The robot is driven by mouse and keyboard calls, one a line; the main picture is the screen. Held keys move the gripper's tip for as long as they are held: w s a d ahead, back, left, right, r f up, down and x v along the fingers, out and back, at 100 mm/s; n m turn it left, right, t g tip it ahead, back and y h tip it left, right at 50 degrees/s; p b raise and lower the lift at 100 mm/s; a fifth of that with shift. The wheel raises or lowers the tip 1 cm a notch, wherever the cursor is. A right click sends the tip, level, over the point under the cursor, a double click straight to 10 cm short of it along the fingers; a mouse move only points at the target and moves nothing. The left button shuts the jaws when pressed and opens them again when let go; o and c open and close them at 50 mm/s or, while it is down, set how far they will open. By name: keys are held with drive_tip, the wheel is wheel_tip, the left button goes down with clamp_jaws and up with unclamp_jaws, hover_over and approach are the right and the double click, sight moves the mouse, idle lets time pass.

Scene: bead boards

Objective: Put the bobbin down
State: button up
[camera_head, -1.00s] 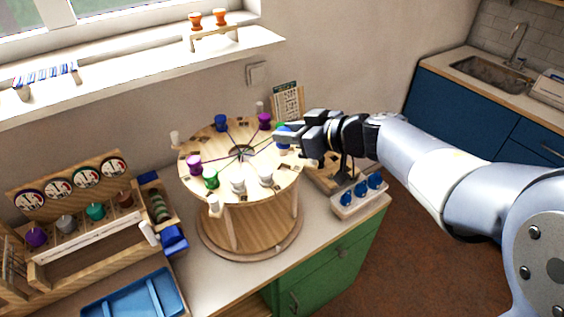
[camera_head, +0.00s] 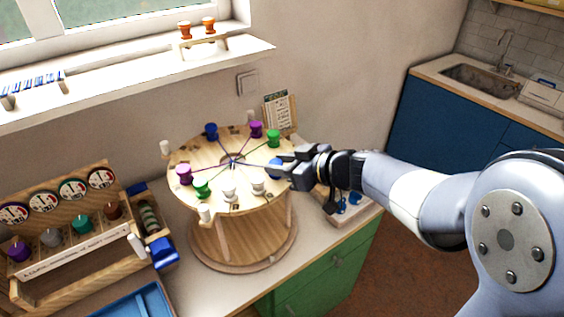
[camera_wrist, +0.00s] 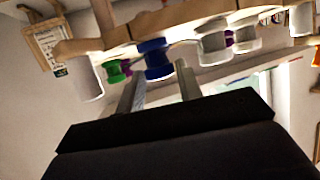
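A blue bobbin (camera_head: 275,168) is at the right edge of the round wooden board (camera_head: 222,157), at about the height of the other bobbins. My gripper (camera_head: 284,167) reaches in from the right, level with it. In the wrist view the two fingers (camera_wrist: 160,80) flank the blue bobbin (camera_wrist: 158,60) closely and appear shut on it. The bobbin seems to touch the board's edge (camera_wrist: 130,32), but the contact is partly hidden.
Green (camera_head: 273,138), purple (camera_head: 256,129) and white (camera_head: 258,187) bobbins stand near on the board. A card (camera_head: 277,110) leans behind it. A wooden rack (camera_head: 70,232) and a blue tray (camera_head: 135,303) are at left. A small stand is partly hidden behind my arm.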

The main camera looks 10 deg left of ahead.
drive_tip(key=o, duration=0.3)
drive_tip(key=shift+r, duration=0.25)
drive_tip(key=p+v, duration=0.1)
drive_tip(key=v, duration=1.1)
drive_tip(key=shift+f, duration=0.1)
